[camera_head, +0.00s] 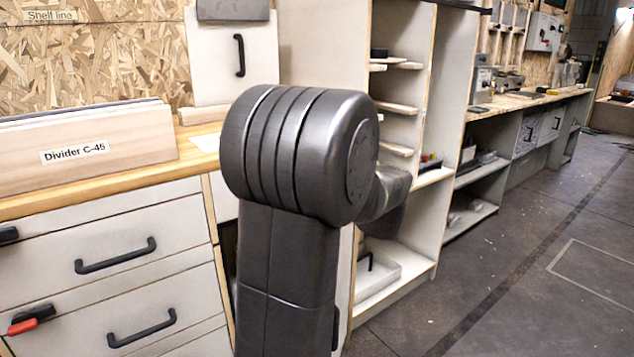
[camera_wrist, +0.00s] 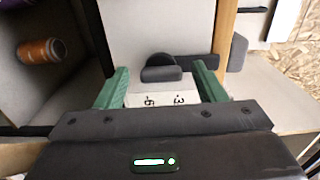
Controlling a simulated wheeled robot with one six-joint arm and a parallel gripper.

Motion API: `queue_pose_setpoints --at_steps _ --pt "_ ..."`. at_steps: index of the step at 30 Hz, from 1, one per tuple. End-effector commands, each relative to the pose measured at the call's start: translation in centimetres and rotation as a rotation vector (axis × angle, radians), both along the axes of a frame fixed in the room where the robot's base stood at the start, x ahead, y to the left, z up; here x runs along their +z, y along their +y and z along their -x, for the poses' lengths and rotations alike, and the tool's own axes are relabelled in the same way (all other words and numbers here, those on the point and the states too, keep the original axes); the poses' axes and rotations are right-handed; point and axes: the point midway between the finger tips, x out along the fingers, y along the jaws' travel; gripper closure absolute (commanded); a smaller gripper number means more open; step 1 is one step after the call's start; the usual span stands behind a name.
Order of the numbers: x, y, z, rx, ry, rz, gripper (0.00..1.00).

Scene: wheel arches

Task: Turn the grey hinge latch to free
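In the wrist view a grey latch (camera_wrist: 162,75) with a dark round hub sits on a pale panel, near its edge. A dark grey bar (camera_wrist: 192,62) lies just to its right, reaching toward the wood-coloured edge; I cannot tell whether it is part of the latch. My gripper (camera_wrist: 161,76) is open, its two green fingers on either side of the latch, with a visible gap on each side. A white label (camera_wrist: 165,98) with numbers shows between the fingers. In the head view my arm hides the latch and the gripper.
An orange can (camera_wrist: 42,50) lies at upper left in the wrist view. A grey plate (camera_wrist: 238,52) is beside the right finger. In the head view, drawers (camera_head: 110,270) stand at left, an open shelf unit (camera_head: 445,100) behind my arm, and clear floor (camera_head: 540,260) at right.

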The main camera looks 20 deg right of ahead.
Motion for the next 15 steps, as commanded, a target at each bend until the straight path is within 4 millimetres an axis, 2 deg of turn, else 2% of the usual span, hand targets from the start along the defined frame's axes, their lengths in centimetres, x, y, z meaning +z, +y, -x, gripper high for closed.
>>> queue_pose_setpoints --at_steps 8,11,15 --pt "0.1 -0.2 0.3 -0.001 -0.001 0.000 0.36" --pt "0.2 -0.6 1.3 -0.004 -0.001 0.000 0.36" --pt "0.3 -1.5 3.7 -0.005 0.000 -0.002 0.36"
